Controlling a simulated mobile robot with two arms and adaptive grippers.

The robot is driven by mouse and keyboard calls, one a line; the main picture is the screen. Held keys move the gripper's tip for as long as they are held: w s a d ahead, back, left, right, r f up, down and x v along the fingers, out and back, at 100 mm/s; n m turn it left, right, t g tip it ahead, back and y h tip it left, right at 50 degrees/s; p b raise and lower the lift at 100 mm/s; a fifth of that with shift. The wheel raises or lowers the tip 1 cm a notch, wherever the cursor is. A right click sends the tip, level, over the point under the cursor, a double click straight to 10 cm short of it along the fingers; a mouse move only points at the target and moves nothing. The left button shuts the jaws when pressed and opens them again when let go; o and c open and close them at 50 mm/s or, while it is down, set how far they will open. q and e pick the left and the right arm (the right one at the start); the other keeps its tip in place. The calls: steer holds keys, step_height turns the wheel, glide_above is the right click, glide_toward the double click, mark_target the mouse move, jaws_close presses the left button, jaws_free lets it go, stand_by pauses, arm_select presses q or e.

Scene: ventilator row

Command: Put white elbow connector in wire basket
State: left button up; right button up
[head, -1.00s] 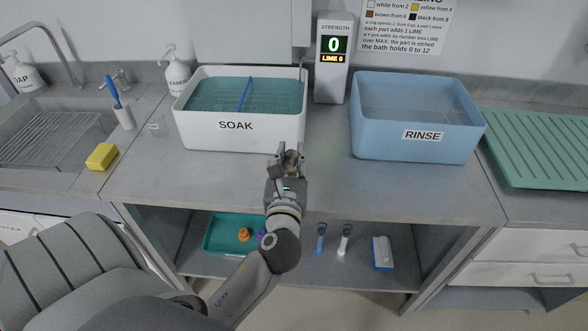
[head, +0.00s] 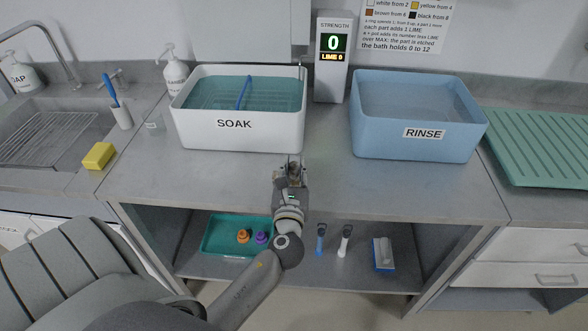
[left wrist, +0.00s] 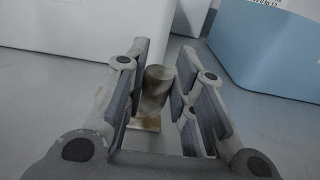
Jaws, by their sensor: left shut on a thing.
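My left gripper (head: 291,172) is over the grey counter, just in front of the white SOAK bath. It is shut on a small grey-brown, stained part (left wrist: 157,88), which shows between the fingers in the left wrist view. It looks like an elbow connector, with a round upright end and a lower tan end; its white colour is not clear. Thin wire lines under the teal liquid and a blue handle (head: 243,93) in the SOAK bath (head: 190,130) look like the wire basket. My right gripper is not in view.
A blue RINSE bath (head: 375,138) stands to the right, with a strength display (head: 333,75) reading 0 between the baths. A green drainer (head: 545,150) is far right. A teal tray (head: 215,235) with orange and purple parts is on the lower shelf.

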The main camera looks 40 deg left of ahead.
arm_select(q)
steer(key=shift+f, duration=0.15)
steer(key=o, duration=0.9)
steer(key=shift+c, duration=0.2)
steer(key=b+v, duration=0.2)
steer(key=v, duration=1)
